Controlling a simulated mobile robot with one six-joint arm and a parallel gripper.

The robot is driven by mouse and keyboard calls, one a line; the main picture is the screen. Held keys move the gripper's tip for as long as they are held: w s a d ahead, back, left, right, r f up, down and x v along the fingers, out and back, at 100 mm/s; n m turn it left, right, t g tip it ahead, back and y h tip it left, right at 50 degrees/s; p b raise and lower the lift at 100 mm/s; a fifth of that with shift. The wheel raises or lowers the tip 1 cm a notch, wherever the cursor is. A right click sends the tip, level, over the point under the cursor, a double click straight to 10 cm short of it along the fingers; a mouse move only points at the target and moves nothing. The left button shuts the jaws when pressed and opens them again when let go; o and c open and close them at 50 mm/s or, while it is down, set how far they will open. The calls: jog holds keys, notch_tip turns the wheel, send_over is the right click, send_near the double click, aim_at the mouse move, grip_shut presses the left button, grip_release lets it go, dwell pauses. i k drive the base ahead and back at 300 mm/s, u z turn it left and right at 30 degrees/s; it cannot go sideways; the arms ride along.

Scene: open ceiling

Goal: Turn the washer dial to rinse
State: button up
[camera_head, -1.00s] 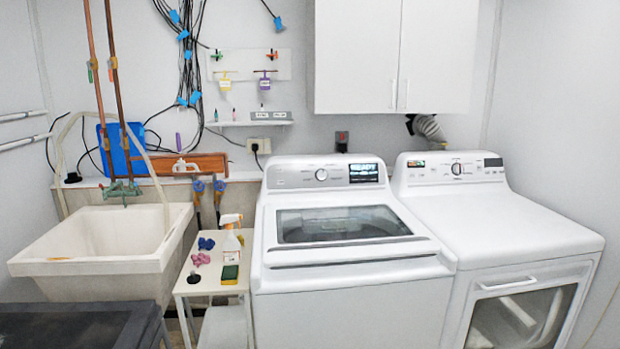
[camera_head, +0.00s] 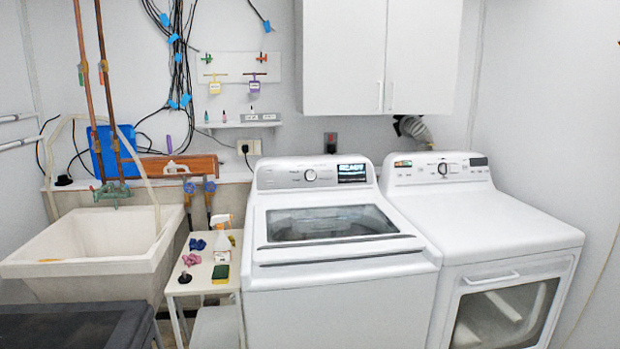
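The washer (camera_head: 340,300) is the white top-loading machine in the middle, with its glass-topped lid (camera_head: 330,222) closed. Its silver dial (camera_head: 310,175) sits on the raised back panel, left of a lit display (camera_head: 352,172). The dial's pointer and labels are too small to read. My gripper is not in view.
A white dryer (camera_head: 480,225) with its own dial (camera_head: 443,169) stands right of the washer. Left are a small table (camera_head: 216,281) holding a spray bottle (camera_head: 222,240) and small items, and a utility sink (camera_head: 95,250). A white cabinet (camera_head: 345,60) hangs above. A dark surface (camera_head: 80,325) fills the lower left corner.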

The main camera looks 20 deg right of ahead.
aim_at(310, 176)
jog(key=u, duration=0.15)
jog(key=k, duration=1.3)
jog(key=z, duration=0.55)
jog(key=i, duration=1)
jog(key=z, duration=0.1)
